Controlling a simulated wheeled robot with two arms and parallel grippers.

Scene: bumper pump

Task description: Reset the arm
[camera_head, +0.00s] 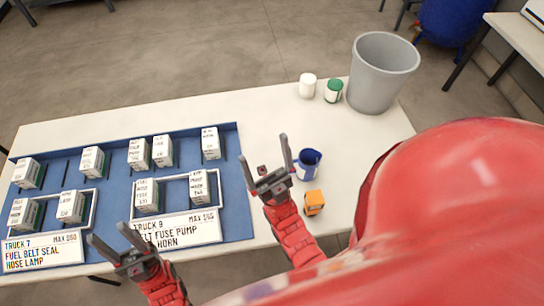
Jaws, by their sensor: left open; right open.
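My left gripper (108,236) is open and empty at the front of the table, just left of the Truck 9 sign (184,232). My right gripper (265,158) is open and empty, with its fingers pointing away over the table between the blue mat (238,215) and a blue cup (308,164). I cannot tell the exact height of either gripper above the table. The lower right of the view is hidden by a large red part of my body.
Several white labelled boxes (146,194) stand on the mat, some inside white frames. The Truck 7 sign (42,252) lies front left. An orange block (314,202), white jar (307,85), green jar (333,90) and grey bin (380,72) are right. The table's back middle (270,110) is clear.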

